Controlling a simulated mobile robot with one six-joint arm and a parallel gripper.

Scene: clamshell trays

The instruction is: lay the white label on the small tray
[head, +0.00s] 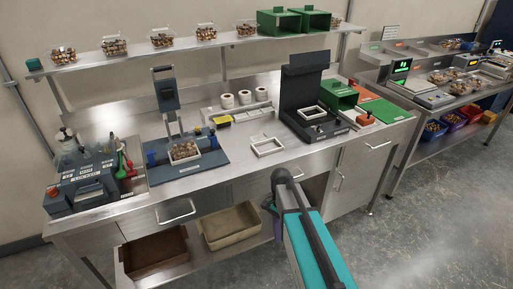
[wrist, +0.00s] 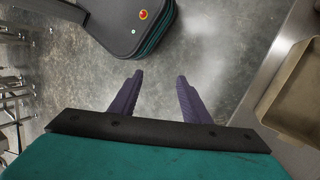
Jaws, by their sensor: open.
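Several small trays show in the head view and I cannot tell which is the small tray of the task. An empty white-rimmed tray (head: 268,147) lies on the steel bench. A similar tray (head: 313,112) sits in the open black sealing device (head: 305,80). A tray filled with brown pieces (head: 185,158) sits on the blue press. My gripper's purple fingers (wrist: 158,78) are apart and empty in the wrist view, above the floor, away from the bench top.
A brown bin (head: 155,258) and a tan bin (head: 229,226) stand on the lower shelf; a tan bin also shows in the wrist view (wrist: 300,95). A green box (head: 340,96) stands right of the black device. The front middle of the bench is mostly clear.

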